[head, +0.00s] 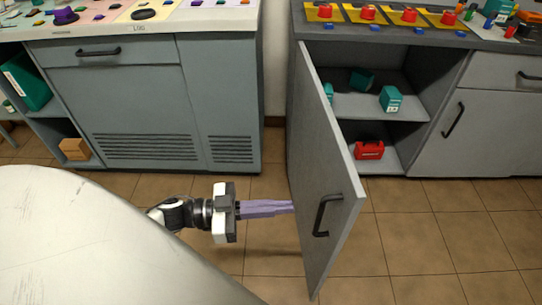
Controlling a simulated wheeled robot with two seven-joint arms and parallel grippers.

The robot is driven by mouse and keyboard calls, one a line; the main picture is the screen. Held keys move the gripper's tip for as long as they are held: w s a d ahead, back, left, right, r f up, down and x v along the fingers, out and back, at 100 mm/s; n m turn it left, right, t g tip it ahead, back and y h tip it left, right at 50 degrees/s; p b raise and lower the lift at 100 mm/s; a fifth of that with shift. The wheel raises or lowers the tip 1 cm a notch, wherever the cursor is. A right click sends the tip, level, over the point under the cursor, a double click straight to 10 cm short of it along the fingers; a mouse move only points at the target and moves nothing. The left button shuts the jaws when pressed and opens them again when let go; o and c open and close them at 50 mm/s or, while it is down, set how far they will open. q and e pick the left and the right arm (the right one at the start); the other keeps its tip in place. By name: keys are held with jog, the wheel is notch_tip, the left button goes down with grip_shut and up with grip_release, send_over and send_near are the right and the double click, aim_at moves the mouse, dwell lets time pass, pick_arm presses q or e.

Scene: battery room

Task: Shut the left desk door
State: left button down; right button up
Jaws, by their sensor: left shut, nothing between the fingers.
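The left desk door (322,185) is a grey panel that stands wide open from the right-hand desk, jutting out towards me. My right gripper is not in view.
The open compartment holds teal boxes (391,99) and a red toolbox (369,150) on its shelves (352,107). A grey-blue cabinet (150,110) stands at the left. Tiled floor (420,235) is clear right of the door.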

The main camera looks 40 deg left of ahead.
aim_at(335, 202)
pick_arm(q)
jog(key=x, duration=0.9)
jog(key=shift+w, duration=0.1)
jog(key=shift+d, duration=0.1)
